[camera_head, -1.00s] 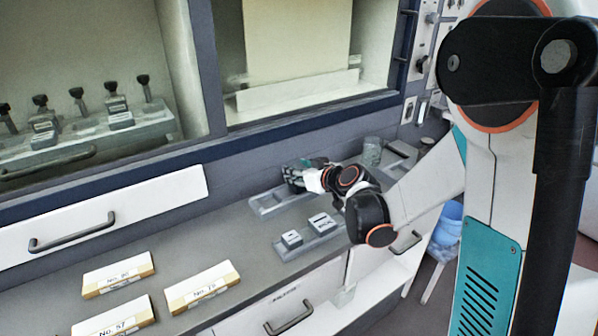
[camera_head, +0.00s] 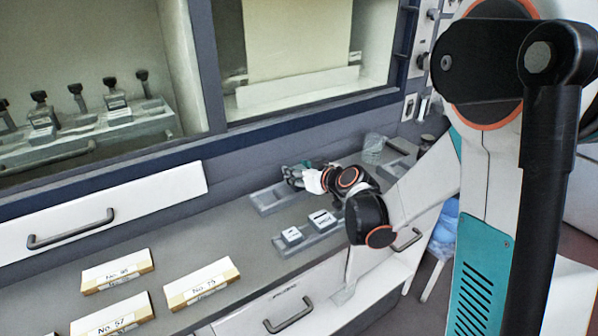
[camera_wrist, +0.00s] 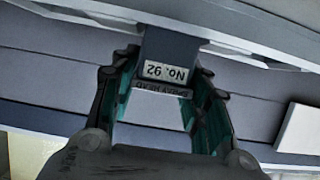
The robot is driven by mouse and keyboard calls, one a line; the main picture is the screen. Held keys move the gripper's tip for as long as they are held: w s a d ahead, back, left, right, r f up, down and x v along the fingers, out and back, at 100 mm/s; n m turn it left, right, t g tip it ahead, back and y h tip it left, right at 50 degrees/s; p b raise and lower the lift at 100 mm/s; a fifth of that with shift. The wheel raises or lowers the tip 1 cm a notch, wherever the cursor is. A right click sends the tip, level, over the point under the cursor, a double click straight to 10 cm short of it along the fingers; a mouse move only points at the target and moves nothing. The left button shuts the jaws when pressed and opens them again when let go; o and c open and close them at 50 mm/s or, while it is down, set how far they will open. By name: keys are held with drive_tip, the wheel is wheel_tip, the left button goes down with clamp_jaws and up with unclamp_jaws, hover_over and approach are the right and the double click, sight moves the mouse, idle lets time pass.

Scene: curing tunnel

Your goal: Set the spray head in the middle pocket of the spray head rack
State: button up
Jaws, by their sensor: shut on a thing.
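My gripper (camera_head: 291,177) is over the grey pocketed rack (camera_head: 266,209) at the back of the counter. In the wrist view its green-padded fingers (camera_wrist: 164,100) are shut on a dark grey spray head (camera_wrist: 168,46) with a white label reading "No. 92", upside down. A second label, apparently "SPRAY HEAD", shows just below it. In the head view the fingers hide most of the held piece; I cannot tell whether it touches the rack or which pocket it is over. A second grey rack (camera_head: 284,249) nearer the front holds two labelled blocks.
A clear jar (camera_head: 372,148) stands right of my gripper. White labelled boxes, one of them No. 57 (camera_head: 112,318), lie at the front left. Black-topped pieces stand on a rack in the left bay (camera_head: 150,123). The counter between boxes and racks is clear.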

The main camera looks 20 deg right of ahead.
drive_tip(key=o, duration=1.4)
